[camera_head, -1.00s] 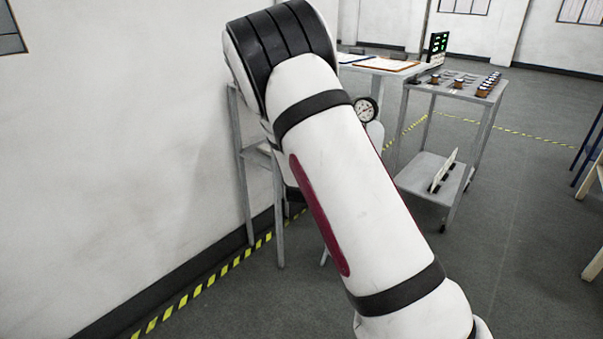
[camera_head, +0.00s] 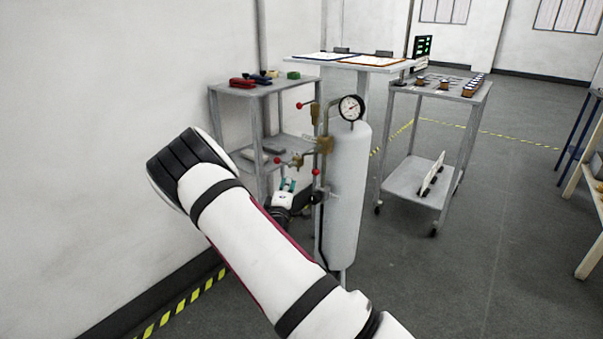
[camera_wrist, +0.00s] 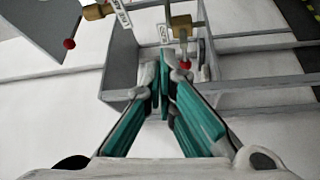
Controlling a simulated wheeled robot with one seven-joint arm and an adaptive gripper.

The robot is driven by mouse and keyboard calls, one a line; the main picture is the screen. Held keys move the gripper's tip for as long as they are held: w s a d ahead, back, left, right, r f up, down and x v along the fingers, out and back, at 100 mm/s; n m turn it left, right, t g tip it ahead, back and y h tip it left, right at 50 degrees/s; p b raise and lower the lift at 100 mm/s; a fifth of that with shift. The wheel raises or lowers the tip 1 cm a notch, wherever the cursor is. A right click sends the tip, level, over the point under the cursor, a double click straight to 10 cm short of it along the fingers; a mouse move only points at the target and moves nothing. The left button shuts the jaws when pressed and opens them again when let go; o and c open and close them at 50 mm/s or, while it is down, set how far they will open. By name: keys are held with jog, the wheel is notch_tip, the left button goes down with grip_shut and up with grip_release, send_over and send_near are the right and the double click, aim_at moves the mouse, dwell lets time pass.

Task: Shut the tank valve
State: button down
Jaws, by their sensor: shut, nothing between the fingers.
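The white tank (camera_head: 347,190) stands upright with a round gauge (camera_head: 351,107) at its top. Brass valves (camera_head: 325,145) with thin handles ending in red knobs (camera_head: 316,172) sit on piping left of it; I cannot tell which is the tank valve. My gripper (camera_head: 289,184), with teal fingers, is just below and left of these valves. In the wrist view my gripper (camera_wrist: 161,68) is shut and empty. A red knob (camera_wrist: 185,65) under a brass valve (camera_wrist: 181,24) appears just right of its fingertips; contact is unclear. Another red knob (camera_wrist: 69,43) is at upper left.
A grey shelf stand (camera_head: 262,90) with red and green items is behind the valves, near the wall. A grey cart (camera_head: 415,180) with small jars stands right of the tank. Open floor (camera_head: 480,270) lies at front right.

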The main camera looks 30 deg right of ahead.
aim_at(316, 162)
jog(key=w+d+b, duration=0.3)
jog(key=w+d, duration=0.1)
jog(key=d, duration=0.4)
jog(key=shift+d, duration=0.25)
jog(key=shift+w+r, duration=0.1)
dwell(0.3)
